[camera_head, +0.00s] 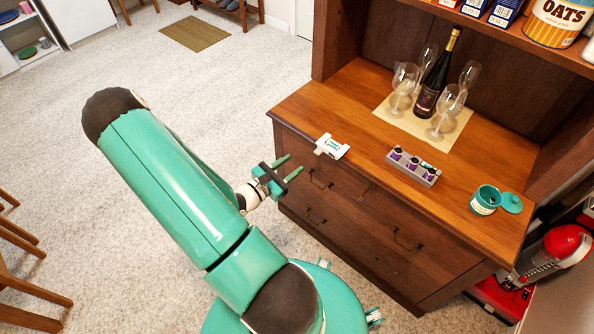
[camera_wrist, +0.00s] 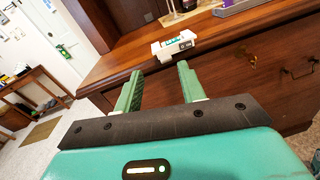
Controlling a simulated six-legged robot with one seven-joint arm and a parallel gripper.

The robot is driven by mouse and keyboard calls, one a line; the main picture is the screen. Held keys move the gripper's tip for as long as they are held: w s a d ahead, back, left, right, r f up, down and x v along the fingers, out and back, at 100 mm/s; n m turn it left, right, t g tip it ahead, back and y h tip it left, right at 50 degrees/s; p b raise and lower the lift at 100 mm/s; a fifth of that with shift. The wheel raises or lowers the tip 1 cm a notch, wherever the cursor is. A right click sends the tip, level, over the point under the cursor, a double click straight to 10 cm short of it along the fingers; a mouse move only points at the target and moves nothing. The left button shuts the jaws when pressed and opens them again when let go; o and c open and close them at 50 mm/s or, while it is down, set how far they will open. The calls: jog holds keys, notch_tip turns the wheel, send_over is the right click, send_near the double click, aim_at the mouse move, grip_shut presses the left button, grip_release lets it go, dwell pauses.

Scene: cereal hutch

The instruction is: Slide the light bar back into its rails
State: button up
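A small white piece with a teal-marked face (camera_head: 332,146) lies at the front left edge of the hutch top. It also shows in the wrist view (camera_wrist: 174,45), just beyond my fingertips. It may be the light bar, but I cannot tell for sure. No rails can be made out clearly. My gripper (camera_head: 292,165) is open and empty, in front of the drawers and left of the white piece, apart from it. In the wrist view its two green fingers (camera_wrist: 157,80) are spread, with the wooden front edge behind them.
The wooden hutch top (camera_head: 370,120) holds a grey tray (camera_head: 429,181) with several purple-and-white small items. A teal cup (camera_head: 485,200) and lid stand at the right. A wine bottle (camera_head: 435,75) and several glasses stand on a mat behind. Drawer handles (camera_head: 320,180) stick out below.

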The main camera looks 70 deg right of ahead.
aim_at(316, 153)
jog(key=shift+s+d+f+n+t+h, duration=0.2)
jog(key=shift+s+d+f+n, duration=0.3)
jog(key=shift+s+d, duration=0.8)
jog(key=shift+s+d+f+n+t+h, duration=0.1)
jog(key=shift+s+d+f+n+t, duration=0.35)
jog(key=shift+d, duration=1.45)
jog(key=shift+s+d+f+n+t+h, duration=0.1)
jog(key=shift+s+d+f+n, duration=0.35)
jog(key=shift+s+d, duration=0.9)
jog(key=shift+w+d+f, duration=0.15)
jog(key=shift+w+d, duration=0.1)
jog(key=shift+w, duration=0.05)
jog(key=c, duration=0.8)
jog(key=shift+o, duration=0.2)
jog(key=shift+r, duration=0.2)
jog(key=shift+r, duration=1.85)
